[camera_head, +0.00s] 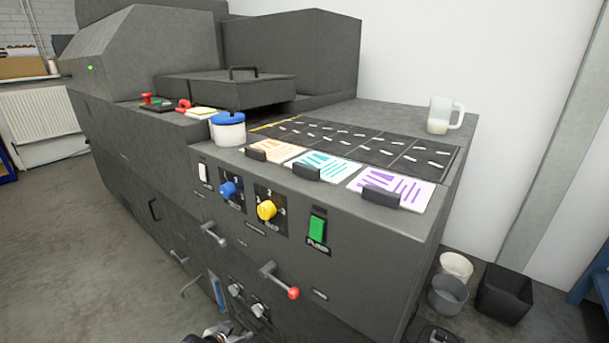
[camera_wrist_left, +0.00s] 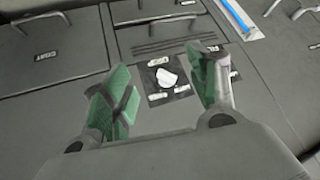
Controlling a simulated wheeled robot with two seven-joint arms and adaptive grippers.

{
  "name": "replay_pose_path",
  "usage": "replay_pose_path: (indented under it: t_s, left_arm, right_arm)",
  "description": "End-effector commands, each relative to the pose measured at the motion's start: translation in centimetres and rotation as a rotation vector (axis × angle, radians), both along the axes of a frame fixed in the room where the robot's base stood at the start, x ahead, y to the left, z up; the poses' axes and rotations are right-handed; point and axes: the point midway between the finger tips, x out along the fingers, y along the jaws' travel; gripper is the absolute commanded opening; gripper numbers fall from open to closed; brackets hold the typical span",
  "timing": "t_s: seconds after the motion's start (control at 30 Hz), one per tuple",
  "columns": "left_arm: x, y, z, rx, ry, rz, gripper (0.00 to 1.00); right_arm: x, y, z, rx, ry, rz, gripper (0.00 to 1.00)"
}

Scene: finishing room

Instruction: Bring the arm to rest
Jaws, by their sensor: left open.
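My left gripper shows in the left wrist view (camera_wrist_left: 160,88), with two green-padded fingers spread apart and nothing between them. Its fingers point toward a grey machine panel with a white knob (camera_wrist_left: 166,78) on a dark plate, seen through the gap between them. I cannot tell how far the fingers are from the panel. In the head view, only a small metallic part of my arm shows at the bottom edge, below the machine front. My right gripper is in neither view.
The grey machine (camera_head: 130,145) fills the middle. Its front carries a blue knob (camera_head: 229,189), a yellow knob (camera_head: 267,210), a green switch (camera_head: 317,229) and a red-tipped lever (camera_head: 281,279). A mug (camera_head: 440,116) stands on top. Bins (camera_head: 448,296) stand at right; open floor (camera_head: 60,240) lies left.

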Motion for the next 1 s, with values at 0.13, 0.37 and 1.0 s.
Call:
replay_pose_path:
  t_s: [0.13,0.37,1.0]
  left_arm:
    - [-2.8,-2.8,2.3,-0.087,0.022,-0.001,0.59]
    - [-6.7,-5.7,5.0,-0.21,0.022,0.014,0.59]
    - [-17.0,-7.2,-0.5,-0.296,0.216,0.099,0.59]
  right_arm:
    - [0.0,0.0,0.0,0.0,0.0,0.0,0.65]
    - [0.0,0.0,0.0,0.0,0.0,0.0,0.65]
    - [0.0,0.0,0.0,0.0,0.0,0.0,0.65]
